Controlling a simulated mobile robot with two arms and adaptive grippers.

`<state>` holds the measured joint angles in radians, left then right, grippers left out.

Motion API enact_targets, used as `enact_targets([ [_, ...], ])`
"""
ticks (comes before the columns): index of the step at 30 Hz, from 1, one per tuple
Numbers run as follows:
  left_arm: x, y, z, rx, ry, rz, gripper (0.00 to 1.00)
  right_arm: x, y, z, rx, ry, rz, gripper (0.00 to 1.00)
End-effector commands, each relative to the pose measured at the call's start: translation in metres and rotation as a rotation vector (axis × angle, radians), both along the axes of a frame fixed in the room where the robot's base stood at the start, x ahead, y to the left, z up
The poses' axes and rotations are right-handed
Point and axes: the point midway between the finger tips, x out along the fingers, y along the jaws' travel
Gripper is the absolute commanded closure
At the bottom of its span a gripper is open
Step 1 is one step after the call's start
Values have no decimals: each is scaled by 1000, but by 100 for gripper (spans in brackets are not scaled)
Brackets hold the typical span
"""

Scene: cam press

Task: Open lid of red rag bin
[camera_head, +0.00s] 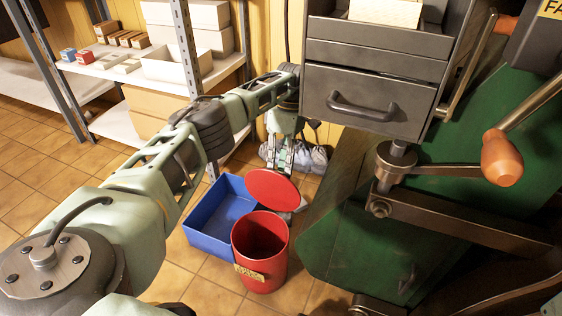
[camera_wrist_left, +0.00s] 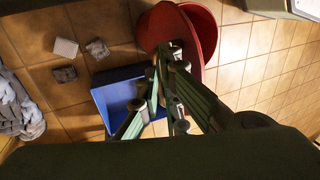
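The red rag bin (camera_head: 275,266) stands on the tiled floor, with a yellow label on its front. Its round red lid (camera_head: 272,188) is raised at the back of the rim, and the dark inside shows. In the left wrist view the lid (camera_wrist_left: 158,24) partly overlaps the bin (camera_wrist_left: 206,28). My left gripper (camera_head: 283,160) reaches down just behind the lid, its tips partly hidden by it. In the left wrist view the fingers of my left gripper (camera_wrist_left: 170,52) come together over the lid, with nothing visible between them. Contact with the lid is unclear. My right gripper is out of view.
A blue open box (camera_head: 200,240) stands close left of the bin. A green machine (camera_head: 345,240) with levers stands right. A grey drawer cabinet (camera_head: 370,75) hangs above. Shelves (camera_head: 115,120) stand left. Grey rags (camera_head: 308,157) lie behind. Floor at front left is clear.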

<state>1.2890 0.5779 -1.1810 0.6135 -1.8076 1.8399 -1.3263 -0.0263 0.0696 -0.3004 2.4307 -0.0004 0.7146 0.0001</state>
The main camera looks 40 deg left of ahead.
Motion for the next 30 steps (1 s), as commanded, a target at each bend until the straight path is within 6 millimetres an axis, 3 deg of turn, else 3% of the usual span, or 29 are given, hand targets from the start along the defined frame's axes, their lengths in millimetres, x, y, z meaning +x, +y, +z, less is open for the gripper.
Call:
enact_targets([
  [1, -7, -6, -19, -2, 23, -5, 93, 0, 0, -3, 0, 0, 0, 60],
  [8, -7, -6, -19, -2, 23, -6, 73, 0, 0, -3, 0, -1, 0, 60],
  [23, -6, -3, -15, 1, 20, -4, 72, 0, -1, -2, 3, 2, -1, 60],
  [30, 6, -2, 18, 1, 16, -5, 72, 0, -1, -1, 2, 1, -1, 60],
])
